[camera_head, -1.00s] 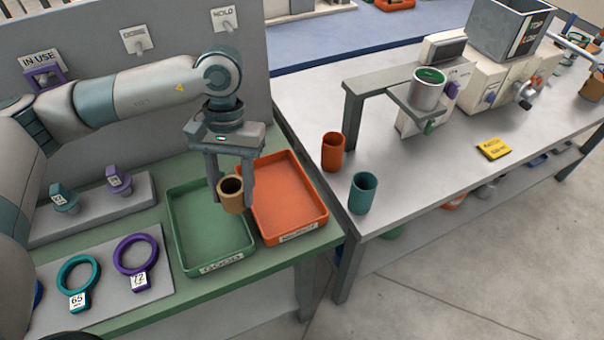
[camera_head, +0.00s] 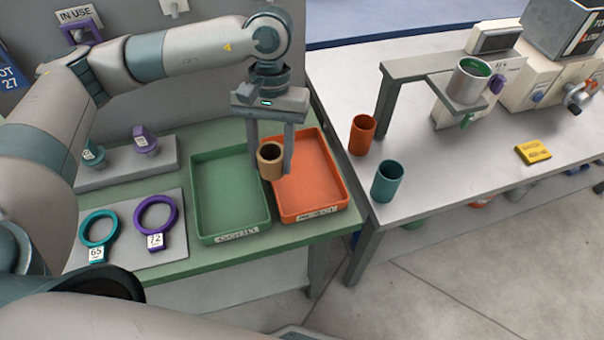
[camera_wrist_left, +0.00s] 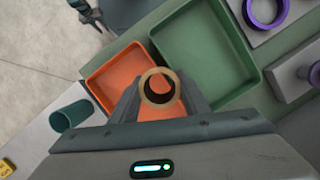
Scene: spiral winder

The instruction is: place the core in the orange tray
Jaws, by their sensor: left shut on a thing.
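The core is a short tan tube (camera_head: 270,162) with a dark hollow, held upright. My left gripper (camera_head: 271,165) is shut on it, with one finger on each side. In the head view they hang over the left part of the orange tray (camera_head: 325,205), near the green tray. The wrist view shows the core (camera_wrist_left: 150,88) between the fingers with the orange tray (camera_wrist_left: 112,72) behind it. No other item shows in the visible part of the orange tray. The core's height above the tray is hard to judge. My right gripper is not in view.
An empty green tray (camera_head: 212,210) adjoins the orange one on the left. An orange cup (camera_head: 362,135) and a teal cup (camera_head: 387,182) stand on the grey table to the right. Teal and purple ring gauges (camera_head: 155,215) lie at the left.

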